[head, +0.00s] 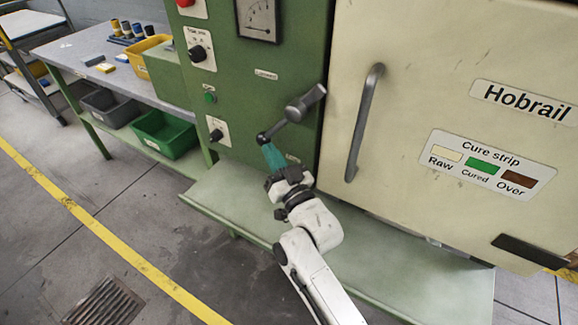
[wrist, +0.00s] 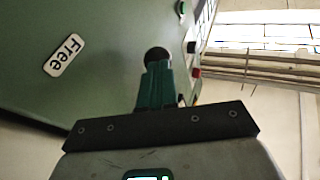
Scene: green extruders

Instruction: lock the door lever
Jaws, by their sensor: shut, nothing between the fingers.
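The door lever (head: 290,112) is dark grey, on the green panel just left of the cream door (head: 400,130). It slants from a thick cylindrical part at upper right down to a ball end at lower left. My gripper (head: 270,150) has teal fingers, shut with nothing between them, and their tips are at or just below the ball end; contact is unclear. In the wrist view the shut fingers (wrist: 155,82) point at a dark round end (wrist: 157,56), which covers their tips. A "Free" label (wrist: 65,55) is left of them. A small label (head: 266,74), seemingly "Locked", is above the lever.
A fixed door handle (head: 364,122) stands right of the lever. Knobs (head: 197,53) and a gauge (head: 258,18) are on the panel. A green ledge (head: 400,270) runs below. A workbench (head: 95,60) with bins is at left. Floor at lower left is open.

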